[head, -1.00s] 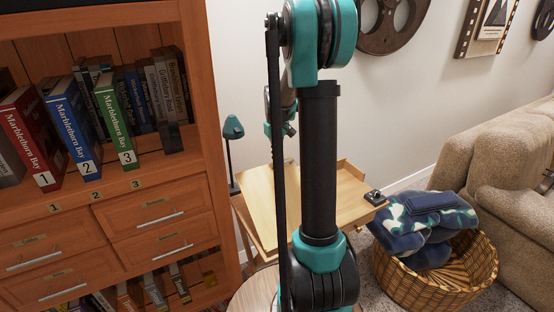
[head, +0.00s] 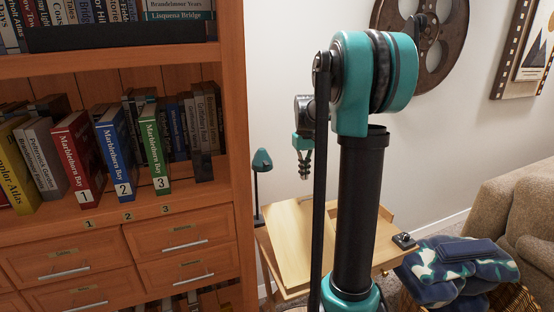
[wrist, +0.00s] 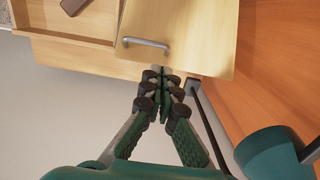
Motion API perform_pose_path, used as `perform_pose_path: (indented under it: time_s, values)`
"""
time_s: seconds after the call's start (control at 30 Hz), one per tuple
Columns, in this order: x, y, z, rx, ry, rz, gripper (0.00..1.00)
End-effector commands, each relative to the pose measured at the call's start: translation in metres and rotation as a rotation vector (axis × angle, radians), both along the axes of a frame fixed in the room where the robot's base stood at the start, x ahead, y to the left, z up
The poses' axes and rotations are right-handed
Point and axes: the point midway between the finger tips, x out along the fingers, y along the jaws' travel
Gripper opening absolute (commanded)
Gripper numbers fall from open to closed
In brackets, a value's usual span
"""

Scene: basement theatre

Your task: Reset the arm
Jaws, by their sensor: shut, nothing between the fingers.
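My gripper (head: 304,172) hangs pointing down behind my upright arm in the head view, above a light wooden desk (head: 290,235). In the wrist view my gripper (wrist: 163,88) has its green and black fingers together, with nothing between them. The fingertips show just beside the edge of a light wooden panel (wrist: 195,35) with a metal handle (wrist: 145,43). I cannot tell how far the fingers are from it.
A wooden bookcase (head: 236,120) with several books and drawers stands at the left. A teal lamp (head: 261,160) stands between it and the desk. A wicker basket (head: 515,300) with a patterned blanket (head: 460,268) and a beige sofa (head: 510,205) are at the right.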

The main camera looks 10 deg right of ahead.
Motion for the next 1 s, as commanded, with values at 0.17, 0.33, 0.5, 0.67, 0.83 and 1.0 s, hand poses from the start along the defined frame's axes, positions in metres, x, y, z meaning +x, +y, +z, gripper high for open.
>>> perform_pose_path:
  time_s: [0.17, 0.33, 0.5, 0.67, 0.83, 1.0]
  values:
    - [-0.054, 0.019, -0.022, -0.004, -0.082, -0.035, 0.0]
    - [-0.119, 0.039, -0.053, 0.001, -0.185, -0.081, 0.0]
    - [-0.185, 0.054, -0.09, 0.015, -0.285, -0.127, 0.0]
    - [-0.232, 0.062, -0.118, 0.033, -0.357, -0.16, 0.0]
    - [-0.256, 0.066, -0.134, 0.044, -0.394, -0.18, 0.0]
    - [-0.259, 0.066, -0.136, 0.046, -0.4, -0.184, 0.0]
